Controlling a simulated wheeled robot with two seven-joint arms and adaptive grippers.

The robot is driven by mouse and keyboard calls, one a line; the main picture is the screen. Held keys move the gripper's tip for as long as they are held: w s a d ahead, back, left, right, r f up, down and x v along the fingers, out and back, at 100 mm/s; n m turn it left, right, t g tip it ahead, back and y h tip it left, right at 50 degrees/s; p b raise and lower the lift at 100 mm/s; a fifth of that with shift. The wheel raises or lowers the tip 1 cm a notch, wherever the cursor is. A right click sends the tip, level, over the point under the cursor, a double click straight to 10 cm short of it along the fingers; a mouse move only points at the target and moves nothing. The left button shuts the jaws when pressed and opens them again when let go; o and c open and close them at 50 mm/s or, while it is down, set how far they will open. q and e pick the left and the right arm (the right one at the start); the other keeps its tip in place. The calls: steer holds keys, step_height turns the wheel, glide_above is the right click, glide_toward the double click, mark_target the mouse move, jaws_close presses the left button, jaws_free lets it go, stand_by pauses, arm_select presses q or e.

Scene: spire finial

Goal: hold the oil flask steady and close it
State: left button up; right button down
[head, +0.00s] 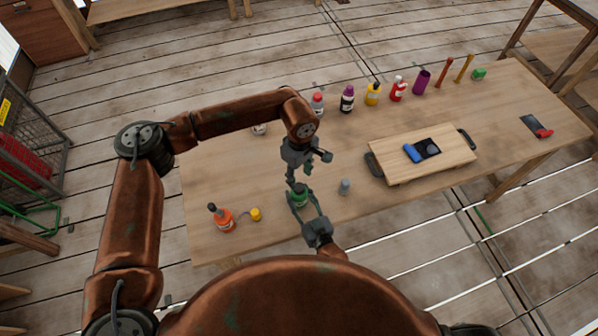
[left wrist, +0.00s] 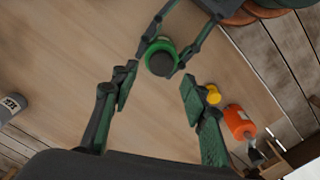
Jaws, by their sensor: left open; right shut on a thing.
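A small green flask (head: 299,199) stands upright near the front edge of the table. My right gripper (head: 303,201) is shut around its sides, reaching in from the front. In the left wrist view the flask (left wrist: 151,47) shows a dark round top; I cannot tell whether that is a cap or the open mouth. My left gripper (head: 297,178) points down just above the flask. Its fingers (left wrist: 156,97) are apart with nothing between them. A small grey piece (head: 345,187) stands to the right of the flask.
An orange bottle (head: 222,218) and a yellow piece (head: 255,214) are to the left. A board (head: 443,164) with a blue item (head: 412,153) lies to the right. Bare tabletop surrounds the flask.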

mark_target(299, 187)
arm_select(q)
steer(key=n, duration=0.4)
steer(key=shift+r, duration=0.1)
steer(key=n, duration=0.4)
steer(key=shift+r, duration=0.15)
steer(key=n, duration=0.4)
steer(key=shift+r, duration=0.1)
steer(key=n, duration=0.4)
steer(key=shift+r, duration=0.1)
steer(key=n, duration=0.4)
steer(key=shift+a+r, duration=0.1)
steer(key=shift+r, duration=0.05)
steer(key=n, duration=0.4)
steer(key=shift+r, duration=0.15)
steer(key=n, duration=0.6)
steer(key=shift+r, duration=0.2)
steer(key=shift+f, duration=0.1)
steer(key=shift+f, duration=3.95)
